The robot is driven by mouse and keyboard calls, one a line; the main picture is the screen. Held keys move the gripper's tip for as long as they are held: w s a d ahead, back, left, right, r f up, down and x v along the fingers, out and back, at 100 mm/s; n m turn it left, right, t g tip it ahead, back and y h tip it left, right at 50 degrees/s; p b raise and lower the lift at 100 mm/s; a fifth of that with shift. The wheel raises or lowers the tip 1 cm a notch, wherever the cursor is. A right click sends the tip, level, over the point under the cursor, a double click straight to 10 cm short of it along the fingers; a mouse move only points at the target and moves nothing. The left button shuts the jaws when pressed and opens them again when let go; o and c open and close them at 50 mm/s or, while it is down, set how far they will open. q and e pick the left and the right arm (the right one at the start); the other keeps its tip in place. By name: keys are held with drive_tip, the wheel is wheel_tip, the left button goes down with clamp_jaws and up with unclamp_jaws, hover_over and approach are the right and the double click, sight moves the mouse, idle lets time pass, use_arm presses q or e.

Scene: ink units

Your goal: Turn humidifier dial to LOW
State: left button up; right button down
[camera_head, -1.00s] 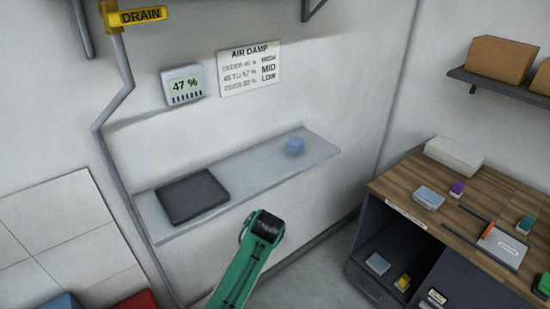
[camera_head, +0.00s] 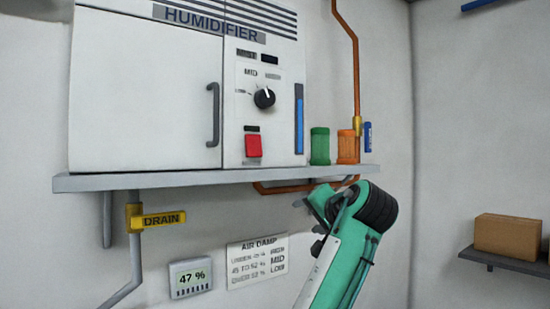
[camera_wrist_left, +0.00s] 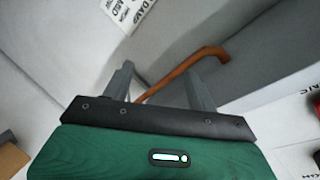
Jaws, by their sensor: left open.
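The humidifier (camera_head: 145,95) is a white cabinet on a grey wall shelf in the head view. Its black round dial (camera_head: 264,98) is on the right-hand panel, with small labels around it, MID above. The dial's pointer is too small to read surely. My left gripper (camera_head: 308,226) is below the shelf, lower right of the dial and apart from it. Its two grey fingers are spread and empty in the left wrist view (camera_wrist_left: 160,84). My right gripper is not in view.
A red switch (camera_head: 253,146) is below the dial. Green (camera_head: 320,146) and orange (camera_head: 346,147) canisters stand at the shelf's right end, near a copper pipe (camera_head: 356,65). The shelf edge (camera_head: 215,177) lies above my gripper.

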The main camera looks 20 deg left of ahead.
use_arm(q)
drive_tip(key=s+d+r+n+y, duration=0.1)
drive_tip(key=s+r, duration=0.2)
drive_tip(key=r, duration=0.4)
drive_tip(key=s+d+r+n+y, duration=0.1)
drive_tip(key=s+r, duration=0.3)
drive_tip(key=r, duration=0.4)
drive_tip(key=n+y, duration=0.2)
drive_tip(key=y, duration=0.1)
approach(269, 98)
drive_tip(key=p+x, duration=0.7)
drive_tip(key=x, duration=0.1)
drive_tip(key=shift+s+r, duration=0.1)
drive_tip(key=shift+r, duration=0.1)
drive_tip(key=shift+w+a+f+p, duration=0.15)
drive_tip(key=shift+w+a+p, duration=0.1)
drive_tip(key=shift+a+p, duration=0.05)
drive_tip(key=c, duration=1)
